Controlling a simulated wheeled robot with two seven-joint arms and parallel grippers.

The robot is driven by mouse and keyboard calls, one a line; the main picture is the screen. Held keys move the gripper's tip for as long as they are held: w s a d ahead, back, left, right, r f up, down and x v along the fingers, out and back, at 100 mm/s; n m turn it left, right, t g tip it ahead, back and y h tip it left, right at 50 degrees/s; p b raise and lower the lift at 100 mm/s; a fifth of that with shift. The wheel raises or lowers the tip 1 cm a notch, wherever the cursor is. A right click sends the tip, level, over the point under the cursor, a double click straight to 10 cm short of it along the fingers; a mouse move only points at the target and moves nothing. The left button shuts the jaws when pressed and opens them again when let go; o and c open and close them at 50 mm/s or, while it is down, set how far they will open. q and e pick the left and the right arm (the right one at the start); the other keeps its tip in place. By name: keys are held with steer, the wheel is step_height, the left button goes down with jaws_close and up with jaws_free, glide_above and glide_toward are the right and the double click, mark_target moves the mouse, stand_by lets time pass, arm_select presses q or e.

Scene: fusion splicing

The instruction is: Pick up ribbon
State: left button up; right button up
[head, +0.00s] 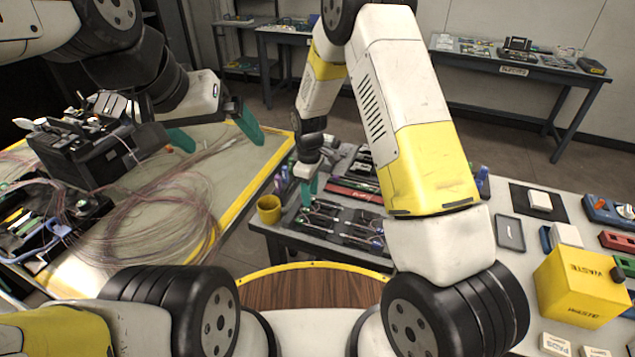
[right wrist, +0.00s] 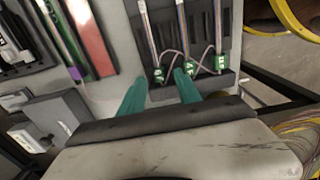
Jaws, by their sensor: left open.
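Thin pinkish fibre strands (head: 165,205) lie in loose loops on the left table, and a paler fan of strands (head: 205,150) runs up toward its far edge. I cannot tell which strand is the ribbon. My left gripper (head: 214,138) is open above the far part of this table, its two green fingers spread near the pale fan. Contact with the strands cannot be told. My right gripper (head: 308,190) is over the tool tray on the middle table. In the right wrist view its green fingers (right wrist: 160,86) are apart, with no held object visible.
A black machine (head: 85,150) stands on the left table. A yellow waste box (head: 582,286) is at right. The floor between the tables is clear.

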steer(key=shift+f, duration=0.4)
steer(key=shift+c, duration=0.2)
jaws_close()
steer(key=shift+r, duration=0.15)
steer(key=shift+r, duration=0.65)
step_height(320, 180, up, 2)
steer(key=shift+r, duration=0.2)
steer(key=s+d+r, duration=0.1)
steer(key=s, duration=1.5)
